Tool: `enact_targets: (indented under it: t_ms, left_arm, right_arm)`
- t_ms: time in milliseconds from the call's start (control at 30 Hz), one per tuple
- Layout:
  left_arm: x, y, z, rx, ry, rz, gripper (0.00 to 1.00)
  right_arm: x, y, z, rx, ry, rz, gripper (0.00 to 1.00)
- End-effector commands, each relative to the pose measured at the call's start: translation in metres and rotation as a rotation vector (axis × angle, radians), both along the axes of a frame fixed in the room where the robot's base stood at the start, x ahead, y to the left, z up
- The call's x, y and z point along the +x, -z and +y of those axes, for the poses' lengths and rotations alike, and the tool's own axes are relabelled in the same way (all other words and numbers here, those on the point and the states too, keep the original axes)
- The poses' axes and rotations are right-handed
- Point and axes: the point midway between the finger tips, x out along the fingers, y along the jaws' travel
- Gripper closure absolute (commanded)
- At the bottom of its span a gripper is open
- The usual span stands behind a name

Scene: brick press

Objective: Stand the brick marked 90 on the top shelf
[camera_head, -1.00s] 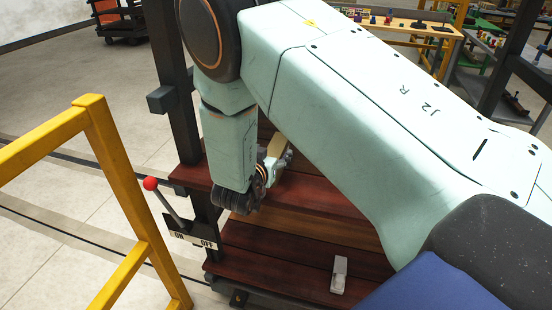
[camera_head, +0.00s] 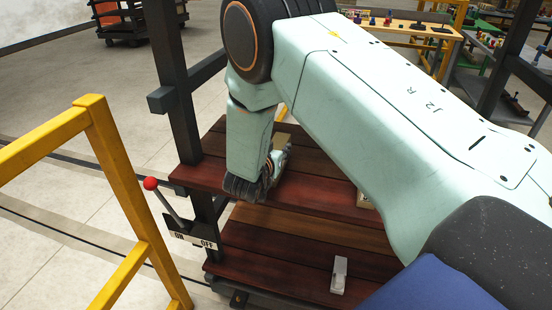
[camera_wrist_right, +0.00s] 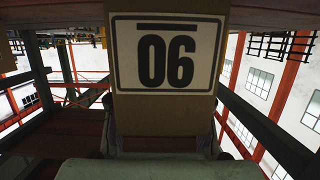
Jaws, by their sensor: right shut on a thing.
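My right gripper (camera_head: 280,160) is shut on a tan brick, low over the dark red upper shelf (camera_head: 325,195). In the right wrist view the brick (camera_wrist_right: 165,105) fills the middle between the fingers. Its white label reads "06" with a bar above, which is 90 with a bar below when turned over. In the head view my right wrist and fingers hide most of the brick, and I cannot tell whether it touches the shelf. My left gripper is out of view.
A small grey-white object (camera_head: 339,275) lies on the lower shelf (camera_head: 270,275). A lever with a red knob (camera_head: 150,183) and an ON/OFF plate stands at the shelf's left post (camera_head: 185,90). A yellow rail (camera_head: 120,170) is further left. My right arm covers the shelf's right side.

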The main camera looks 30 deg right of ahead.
Motion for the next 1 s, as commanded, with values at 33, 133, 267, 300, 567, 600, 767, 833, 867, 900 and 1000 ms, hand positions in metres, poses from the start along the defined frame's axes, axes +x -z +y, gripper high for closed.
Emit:
enact_targets:
  t_ms: [33, 133, 267, 300, 567, 600, 767, 833, 867, 900, 1000]
  left_arm:
    - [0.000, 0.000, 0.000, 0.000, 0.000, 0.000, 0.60]
    - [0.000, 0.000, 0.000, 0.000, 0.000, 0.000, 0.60]
    - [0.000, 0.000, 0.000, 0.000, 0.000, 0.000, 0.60]
    - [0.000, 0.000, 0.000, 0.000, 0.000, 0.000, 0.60]
    - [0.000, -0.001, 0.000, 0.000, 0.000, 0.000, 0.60]
    - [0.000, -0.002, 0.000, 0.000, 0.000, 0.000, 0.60]
    - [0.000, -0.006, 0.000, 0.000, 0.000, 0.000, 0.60]
    - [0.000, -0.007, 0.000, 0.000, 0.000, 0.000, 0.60]
    - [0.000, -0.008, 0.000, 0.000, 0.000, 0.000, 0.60]
    - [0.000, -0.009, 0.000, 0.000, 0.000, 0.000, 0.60]
    - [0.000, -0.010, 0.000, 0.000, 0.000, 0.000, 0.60]
  right_arm:
    - [0.000, 0.000, 0.000, 0.000, 0.000, 0.000, 0.68]
    - [0.000, 0.000, 0.000, 0.000, 0.000, 0.000, 0.76]
    - [0.001, -0.001, 0.000, -0.001, -0.001, -0.003, 0.86]
    - [0.001, -0.001, 0.000, -0.001, -0.001, -0.003, 0.86]
    - [0.001, -0.008, 0.000, -0.001, 0.000, -0.004, 0.86]
    - [0.001, -0.014, 0.000, -0.001, 0.000, -0.005, 0.86]
    - [0.001, -0.045, 0.000, -0.002, -0.001, -0.008, 0.86]
    - [0.001, -0.058, 0.000, -0.001, 0.001, -0.008, 0.86]
    - [0.001, -0.064, 0.000, -0.001, 0.001, -0.007, 0.86]
    - [0.001, -0.071, 0.000, -0.001, 0.000, -0.006, 0.86]
    - [0.001, -0.086, 0.000, -0.001, 0.000, -0.006, 0.86]
